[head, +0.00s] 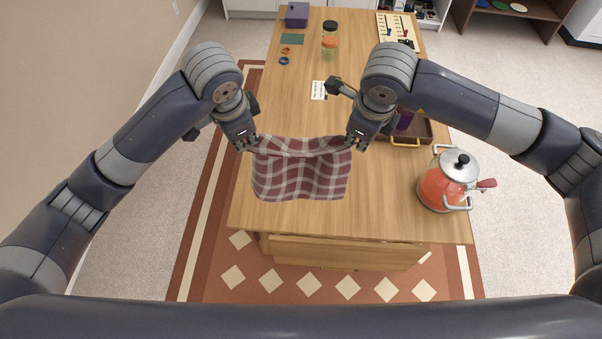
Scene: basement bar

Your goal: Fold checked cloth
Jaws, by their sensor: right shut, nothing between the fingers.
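The red, white and grey checked cloth (300,178) lies near the front left of the wooden table. Its far edge has a raised, creased band between my two grippers. My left gripper (247,145) is at the cloth's far left corner; whether its fingers are open or shut on the fabric is too small to tell. My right gripper (356,142) is at the far right corner, shut with nothing between its fingers. The fingers partly hide the corners.
A red kettle (446,189) with a steel lid stands at the table's right (400,215). A dark tray (425,131) sits behind my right gripper. Jars (329,45), a purple box (297,15) and a board with keys (397,30) stand further back.

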